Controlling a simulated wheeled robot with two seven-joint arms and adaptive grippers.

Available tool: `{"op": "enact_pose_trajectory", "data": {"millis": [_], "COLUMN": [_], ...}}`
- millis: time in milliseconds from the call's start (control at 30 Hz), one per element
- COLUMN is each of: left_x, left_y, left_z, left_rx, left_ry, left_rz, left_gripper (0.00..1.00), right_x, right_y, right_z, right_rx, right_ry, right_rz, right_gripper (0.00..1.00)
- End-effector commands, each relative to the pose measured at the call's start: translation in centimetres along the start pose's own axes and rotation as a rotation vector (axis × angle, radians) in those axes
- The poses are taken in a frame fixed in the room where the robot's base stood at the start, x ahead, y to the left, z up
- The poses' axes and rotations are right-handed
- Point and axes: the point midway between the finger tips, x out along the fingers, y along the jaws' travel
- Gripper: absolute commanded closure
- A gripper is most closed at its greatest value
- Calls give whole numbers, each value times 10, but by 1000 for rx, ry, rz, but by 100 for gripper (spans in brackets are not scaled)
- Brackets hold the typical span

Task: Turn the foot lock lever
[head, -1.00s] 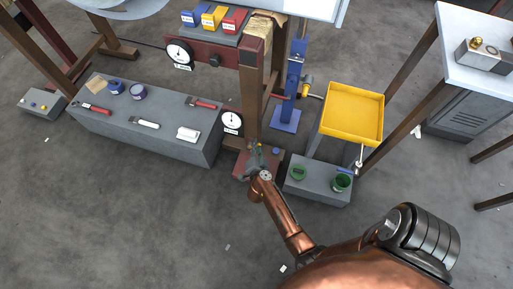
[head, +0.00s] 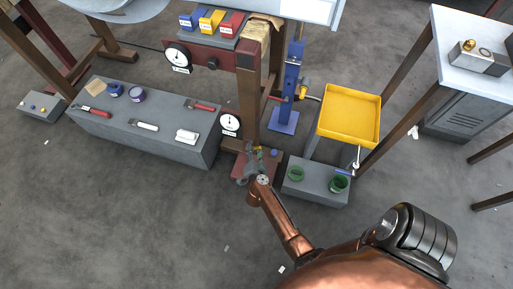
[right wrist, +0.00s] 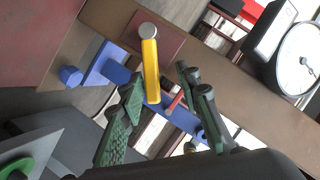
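A yellow lever (right wrist: 150,72) with a round grey end cap shows in the right wrist view, in front of a brown post and a blue bracket (right wrist: 112,64). I take it for the foot lock lever. My right gripper (right wrist: 163,84) is open, with its green-padded fingers on either side of the lever's lower part; I see a gap on each side and cannot tell how deep the lever sits between them. In the head view the right gripper (head: 253,160) is at the red foot plate (head: 269,165) below the wooden post, mostly covering the lever. My left gripper is not in view.
A white dial gauge (head: 230,122) is beside the post; it is near the right wrist too (right wrist: 300,50). A grey block (head: 312,190) with green cups stands right of the foot. A long grey bench (head: 150,145) with tools lies left. Floor in front is clear.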

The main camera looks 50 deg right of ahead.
Motion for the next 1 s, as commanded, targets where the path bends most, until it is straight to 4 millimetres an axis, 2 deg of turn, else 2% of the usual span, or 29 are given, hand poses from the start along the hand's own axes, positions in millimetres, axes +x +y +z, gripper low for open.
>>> {"op": "enact_pose_trajectory", "data": {"millis": [200, 567, 800, 1000], "left_x": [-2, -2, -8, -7], "left_y": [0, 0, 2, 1], "left_z": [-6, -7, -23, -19], "left_rx": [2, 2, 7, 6], "left_ry": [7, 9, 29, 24], "left_rz": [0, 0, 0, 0], "left_gripper": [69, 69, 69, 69], "right_x": [-8, -10, -32, -30], "right_y": [0, 0, -2, 4], "right_z": [0, 0, -1, 4], "right_rx": [0, 0, 2, -3], "right_ry": [-1, -1, -2, -6], "right_rz": [1, 1, 0, 5], "right_gripper": [69, 69, 69, 69]}}
